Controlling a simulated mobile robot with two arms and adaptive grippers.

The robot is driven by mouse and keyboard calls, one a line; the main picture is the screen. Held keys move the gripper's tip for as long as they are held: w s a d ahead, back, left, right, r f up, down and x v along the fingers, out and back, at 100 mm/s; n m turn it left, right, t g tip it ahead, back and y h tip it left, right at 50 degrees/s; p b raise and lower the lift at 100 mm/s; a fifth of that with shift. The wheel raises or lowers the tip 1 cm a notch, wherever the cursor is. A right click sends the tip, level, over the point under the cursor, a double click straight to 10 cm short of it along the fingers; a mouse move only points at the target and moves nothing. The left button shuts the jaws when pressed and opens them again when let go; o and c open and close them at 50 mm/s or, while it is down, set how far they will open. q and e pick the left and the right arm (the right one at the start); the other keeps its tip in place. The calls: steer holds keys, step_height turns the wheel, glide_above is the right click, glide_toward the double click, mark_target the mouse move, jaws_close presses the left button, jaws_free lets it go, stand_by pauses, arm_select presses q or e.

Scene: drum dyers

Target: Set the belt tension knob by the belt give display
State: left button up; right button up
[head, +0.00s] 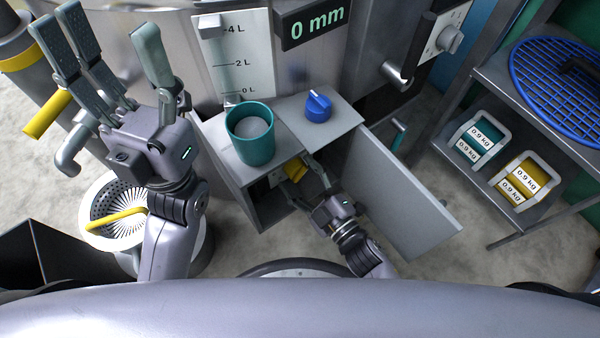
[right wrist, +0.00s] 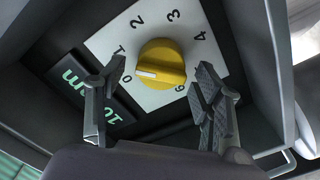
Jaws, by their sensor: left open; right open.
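The yellow knob (right wrist: 165,62) sits on a white dial plate (right wrist: 205,50) numbered from 0 upward. Its white mark points left, at about 0. Beside the plate is a dark display (right wrist: 72,76) with green characters, "10" and an "m"; a finger hides part of it. In the head view the knob (head: 295,171) shows inside the open grey cabinet (head: 232,160). My right gripper (right wrist: 160,90) is open, its fingers on either side of the knob's lower part, apparently apart from it. My left gripper (head: 105,40) is open and empty, raised at the left.
A teal cup (head: 250,148) and a blue knob (head: 318,106) are on the cabinet top. The cabinet door (head: 400,195) stands open at right. Another display (head: 314,23) reads "0 mm". A white basket (head: 100,205) is at left; a shelf (head: 480,185) with weights is at right.

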steer(key=v, duration=1.1)
steer(key=shift+s, duration=0.2)
steer(key=shift+s+d, duration=0.1)
